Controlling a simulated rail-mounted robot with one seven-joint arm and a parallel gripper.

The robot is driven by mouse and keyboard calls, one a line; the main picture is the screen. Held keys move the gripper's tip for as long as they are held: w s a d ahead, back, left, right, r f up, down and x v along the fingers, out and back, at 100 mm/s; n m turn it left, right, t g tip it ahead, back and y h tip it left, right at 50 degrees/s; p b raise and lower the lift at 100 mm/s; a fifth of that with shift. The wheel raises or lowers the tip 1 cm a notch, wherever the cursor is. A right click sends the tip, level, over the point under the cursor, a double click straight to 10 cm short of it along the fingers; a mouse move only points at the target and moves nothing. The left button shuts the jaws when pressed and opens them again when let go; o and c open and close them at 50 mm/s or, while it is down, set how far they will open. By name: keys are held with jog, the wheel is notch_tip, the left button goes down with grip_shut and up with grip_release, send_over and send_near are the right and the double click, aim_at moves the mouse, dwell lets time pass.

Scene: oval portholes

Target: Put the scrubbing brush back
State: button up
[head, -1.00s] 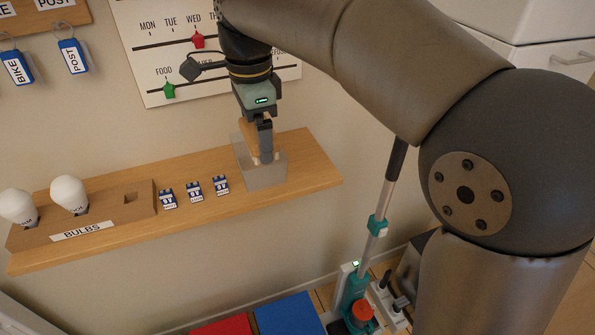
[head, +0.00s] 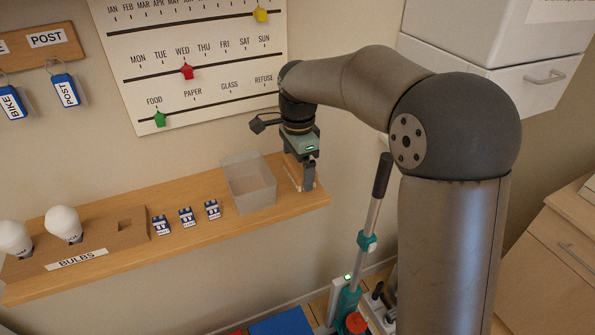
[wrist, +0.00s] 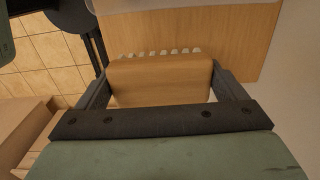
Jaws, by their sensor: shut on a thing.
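The scrubbing brush (wrist: 160,82) is a light wooden block with a row of white bristles along its far edge in the wrist view. My gripper (wrist: 160,90) is shut on it, one finger at each end. In the head view, my gripper (head: 309,172) and the brush (head: 294,172) are at the right end of the wooden shelf (head: 210,233), just right of a clear open box (head: 249,188). The box looks empty. I cannot tell whether the brush touches the shelf.
Small blue-and-white boxes (head: 187,217) stand left of the clear box. Two bulbs (head: 64,224) sit in a holder at the shelf's left. A long-handled tool (head: 369,225) stands below and right of the shelf. A wall planner (head: 190,60) hangs behind.

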jog(key=shift+f, duration=1.25)
jog(key=shift+f, duration=0.1)
jog(key=shift+f, duration=0.15)
jog(key=o, duration=0.7)
notch_tip(320, 180, up, 12)
jog(key=shift+s+r+b, duration=0.1)
jog(key=shift+r+b, duration=0.15)
jog(key=shift+b, duration=0.15)
jog(key=s+d+f+n, duration=0.4)
jog(key=s+d, duration=0.1)
jog(key=s, duration=0.4)
jog(key=s+d+f+n, duration=0.4)
jog(key=s+d+f, duration=0.1)
jog(key=s, duration=0.4)
jog(key=s+d+f+n, duration=0.5)
jog(key=s, duration=0.4)
jog(key=shift+s+d+f+t, duration=0.1)
jog(key=shift+s+d+t, duration=0.1)
jog(key=shift+t, duration=0.2)
